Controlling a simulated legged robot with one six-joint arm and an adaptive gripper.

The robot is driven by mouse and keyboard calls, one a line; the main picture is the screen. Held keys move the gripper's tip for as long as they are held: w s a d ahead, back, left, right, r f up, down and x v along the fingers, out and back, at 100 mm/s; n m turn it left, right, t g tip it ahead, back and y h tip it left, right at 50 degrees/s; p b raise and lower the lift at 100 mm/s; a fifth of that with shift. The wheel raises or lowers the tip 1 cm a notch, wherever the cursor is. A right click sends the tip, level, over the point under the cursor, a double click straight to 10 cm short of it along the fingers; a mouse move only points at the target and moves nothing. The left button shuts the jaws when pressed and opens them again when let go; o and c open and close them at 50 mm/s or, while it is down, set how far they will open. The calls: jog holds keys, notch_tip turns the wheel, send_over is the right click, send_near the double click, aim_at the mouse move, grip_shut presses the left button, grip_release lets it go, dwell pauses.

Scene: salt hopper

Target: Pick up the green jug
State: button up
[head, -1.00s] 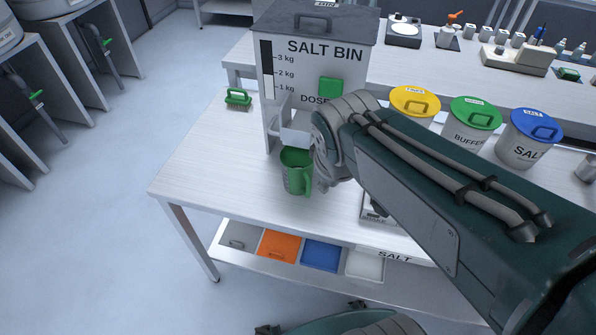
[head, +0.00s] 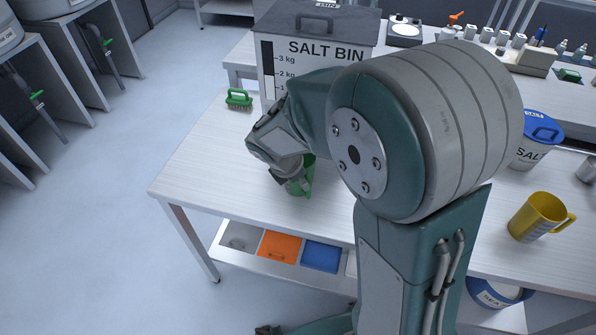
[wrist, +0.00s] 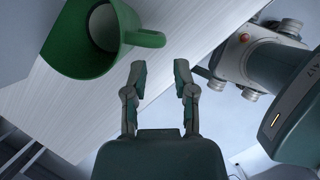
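The green jug (head: 308,178) stands on the white table in front of the salt bin, mostly hidden behind my gripper in the head view.
The salt bin (head: 318,48) stands just behind the jug. A green brush (head: 238,98) lies to the left, and a yellow jug (head: 540,216) and a salt tub (head: 536,138) stand to the right. Coloured trays (head: 278,246) sit on the lower shelf.

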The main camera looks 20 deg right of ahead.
aim_at(309, 197)
jog(key=x, duration=0.7)
jog(key=shift+f, duration=0.2)
grip_shut()
